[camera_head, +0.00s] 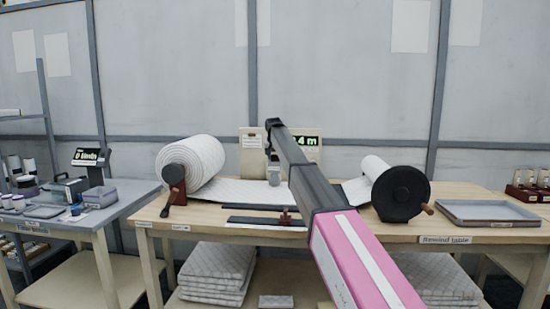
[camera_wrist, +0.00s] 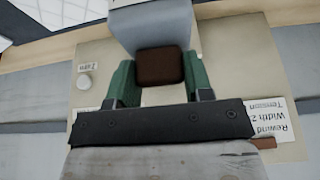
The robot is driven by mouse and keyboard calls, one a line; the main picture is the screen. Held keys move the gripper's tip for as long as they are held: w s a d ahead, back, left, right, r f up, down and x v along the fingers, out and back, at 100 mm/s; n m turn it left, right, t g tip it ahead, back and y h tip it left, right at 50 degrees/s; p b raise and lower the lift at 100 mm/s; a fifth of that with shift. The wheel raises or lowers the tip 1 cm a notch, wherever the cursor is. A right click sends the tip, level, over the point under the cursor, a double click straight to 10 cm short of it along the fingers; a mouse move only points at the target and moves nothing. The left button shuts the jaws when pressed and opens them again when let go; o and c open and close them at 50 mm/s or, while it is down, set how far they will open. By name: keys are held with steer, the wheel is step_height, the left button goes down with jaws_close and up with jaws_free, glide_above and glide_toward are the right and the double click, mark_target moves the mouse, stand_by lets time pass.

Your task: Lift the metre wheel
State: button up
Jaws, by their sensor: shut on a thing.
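The metre wheel (camera_head: 273,176) is a small grey wheel low in front of the cream metre unit (camera_head: 252,152), close to the white wadding (camera_head: 235,191). Whether it touches the wadding is too small to tell. In the wrist view, my gripper (camera_wrist: 159,73) has its green fingers on both sides of a dark brown handle block (camera_wrist: 160,66) at the end of a grey arm (camera_wrist: 150,25). It is shut on this handle. In the head view my arm hides part of the unit and its green display (camera_head: 312,141).
A large wadding roll (camera_head: 203,158) stands left on the wooden table (camera_head: 155,211). A dark rewind disc with a crank (camera_head: 401,192) stands right, beside a grey tray (camera_head: 488,211). Dark bars (camera_head: 265,221) lie along the front. A side table (camera_head: 85,222) is at left.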

steer(key=shift+w+r, duration=0.2)
steer(key=shift+r, duration=0.1)
steer(key=shift+w+r, duration=0.5)
steer(key=shift+r, duration=0.25)
steer(key=w+r, duration=0.4)
steer(key=w, duration=0.3)
steer(key=shift+r, duration=0.4)
steer(key=shift+d, duration=0.15)
steer(key=o, duration=1.3)
steer(key=shift+w+f, duration=0.15)
steer(key=v, duration=1.1)
